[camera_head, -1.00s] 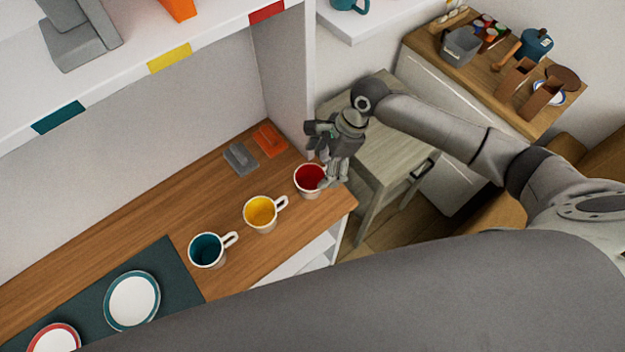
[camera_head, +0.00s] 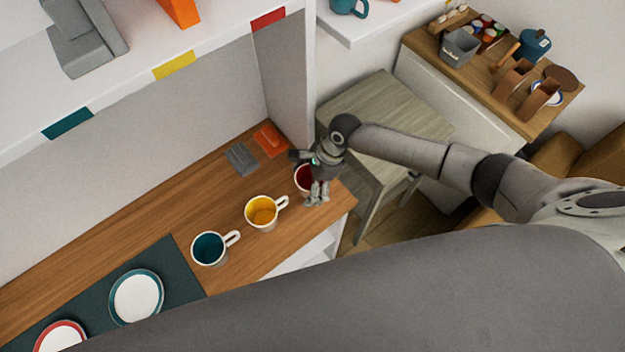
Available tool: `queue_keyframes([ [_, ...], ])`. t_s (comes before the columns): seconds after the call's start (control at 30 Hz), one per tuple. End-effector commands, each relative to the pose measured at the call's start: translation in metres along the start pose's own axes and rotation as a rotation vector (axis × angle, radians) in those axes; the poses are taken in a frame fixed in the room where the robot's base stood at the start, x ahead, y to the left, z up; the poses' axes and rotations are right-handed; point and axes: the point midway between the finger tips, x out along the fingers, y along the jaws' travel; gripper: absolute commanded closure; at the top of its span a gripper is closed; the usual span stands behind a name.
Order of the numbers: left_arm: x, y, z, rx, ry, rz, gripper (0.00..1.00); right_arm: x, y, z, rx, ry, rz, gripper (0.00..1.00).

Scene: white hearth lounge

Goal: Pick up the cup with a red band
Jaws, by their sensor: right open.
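The red cup (camera_head: 301,181), red inside with a pale outer wall, stands upright on the wooden counter (camera_head: 200,195) near its right end. My right gripper (camera_head: 309,179) is open and hangs over this cup. Its fingers and body hide much of the cup, including any handle. I cannot tell whether the fingers touch the cup or go around its wall. A yellow cup (camera_head: 261,211) and a teal cup (camera_head: 209,248) stand in a row to the left, handles toward the right. My left gripper is not in view.
Grey (camera_head: 242,159) and orange (camera_head: 270,141) small items lie behind the cups. Plates (camera_head: 136,297) rest on a dark mat (camera_head: 172,262) at lower left. A white side panel (camera_head: 285,80) rises behind the red cup. A wooden stool (camera_head: 385,110) stands to the right.

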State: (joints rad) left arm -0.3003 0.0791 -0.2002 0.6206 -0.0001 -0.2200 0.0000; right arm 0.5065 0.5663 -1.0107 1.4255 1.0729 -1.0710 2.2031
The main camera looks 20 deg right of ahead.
Motion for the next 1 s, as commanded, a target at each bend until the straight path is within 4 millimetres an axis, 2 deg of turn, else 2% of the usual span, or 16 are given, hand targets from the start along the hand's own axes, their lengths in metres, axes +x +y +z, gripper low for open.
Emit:
queue_keyframes([
  [0.07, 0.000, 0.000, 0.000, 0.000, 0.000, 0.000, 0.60, 0.000, 0.000, 0.000, 0.000, 0.000, 0.000, 0.15],
  [0.43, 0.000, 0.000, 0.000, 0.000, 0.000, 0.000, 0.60, 0.000, 0.000, 0.000, 0.000, 0.000, 0.001, 0.63],
  [0.8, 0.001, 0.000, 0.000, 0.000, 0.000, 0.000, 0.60, -0.001, 0.000, 0.001, -0.001, -0.001, 0.000, 0.64],
  [1.0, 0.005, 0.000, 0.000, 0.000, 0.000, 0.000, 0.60, -0.010, 0.000, 0.005, -0.003, -0.003, -0.001, 0.64],
])
